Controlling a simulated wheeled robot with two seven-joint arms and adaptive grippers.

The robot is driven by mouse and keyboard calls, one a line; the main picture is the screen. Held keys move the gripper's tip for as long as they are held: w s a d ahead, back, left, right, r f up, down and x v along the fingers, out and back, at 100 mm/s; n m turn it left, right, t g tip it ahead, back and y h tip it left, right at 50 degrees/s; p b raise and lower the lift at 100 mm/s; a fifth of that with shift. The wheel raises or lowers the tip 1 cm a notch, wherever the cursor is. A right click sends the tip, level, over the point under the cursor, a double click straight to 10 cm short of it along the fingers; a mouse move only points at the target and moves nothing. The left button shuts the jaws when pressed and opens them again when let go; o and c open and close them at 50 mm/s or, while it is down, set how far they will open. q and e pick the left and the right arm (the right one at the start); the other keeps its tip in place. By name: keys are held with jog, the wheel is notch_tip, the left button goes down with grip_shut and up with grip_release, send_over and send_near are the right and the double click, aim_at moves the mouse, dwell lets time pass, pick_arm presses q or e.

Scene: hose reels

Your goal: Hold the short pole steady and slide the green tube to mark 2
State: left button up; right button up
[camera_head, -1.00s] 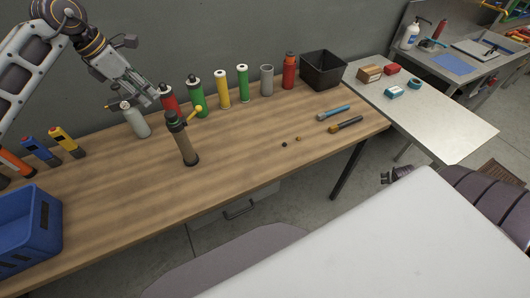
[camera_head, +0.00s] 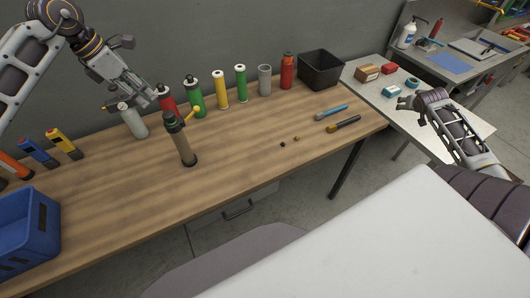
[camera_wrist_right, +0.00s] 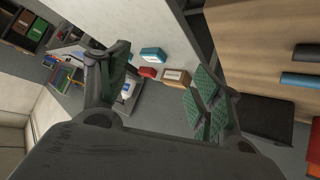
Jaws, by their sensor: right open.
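Two green tubes stand in the back row, one with a dark top (camera_head: 194,97) and one with a white top (camera_head: 241,84). I cannot tell which is the task's tube, and I can read no mark 2. My left gripper (camera_head: 150,98) hangs above and left of the pole, apart from it; its jaws are unclear. My right gripper (camera_head: 404,103) is open and empty over the side table, also seen in the right wrist view (camera_wrist_right: 160,68).
Red (camera_head: 168,103), yellow (camera_head: 219,92) and grey (camera_head: 264,80) cylinders and a black bin (camera_head: 321,68) line the back. A blue crate (camera_head: 45,235) stands at left. Two brush-like tools (camera_head: 343,124) lie at right. The table's front middle is clear.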

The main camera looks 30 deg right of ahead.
jog(key=w+a+r+n+t, duration=0.2)
jog(key=w+a+r+t, duration=0.15)
jog(key=w+a, duration=0.4)
jog(key=w+a+f+n+t+y, duration=0.1)
jog(key=w+a+f+n+y, duration=0.1)
jog(key=a, duration=0.9)
jog(key=w+a+f+n+t+y, duration=0.2)
jog(key=w+a, duration=0.5)
jog(key=a, duration=0.5)
jog(key=w+a+f+n+t+y, duration=0.2)
jog(key=w+a+f+n+y, duration=0.1)
jog(key=a, duration=0.9)
jog(key=shift+w+f+n+y, duration=0.25)
jog(key=shift+w+n+y, duration=0.4)
jog(key=shift+n, duration=0.55)
jog(key=s+a+r+n+t+y, duration=0.1)
jog(key=a+r+n+y, duration=0.15)
jog(key=a, duration=0.85)
jog(key=a+r+n+t+y, duration=0.1)
jog(key=a+r+y, duration=0.15)
jog(key=a, duration=0.75)
jog(key=s+a+r+n+t+y, duration=0.1)
jog(key=a+n+y, duration=0.15)
jog(key=a, duration=0.85)
jog(key=s+a+f+m+g, duration=0.1)
jog(key=s+a+f+m, duration=0.2)
jog(key=a, duration=0.5)
jog(key=shift+s+a+f+m, duration=0.3)
jog(key=shift+s+a+f, duration=0.05)
jog(key=shift+s+f, duration=0.45)
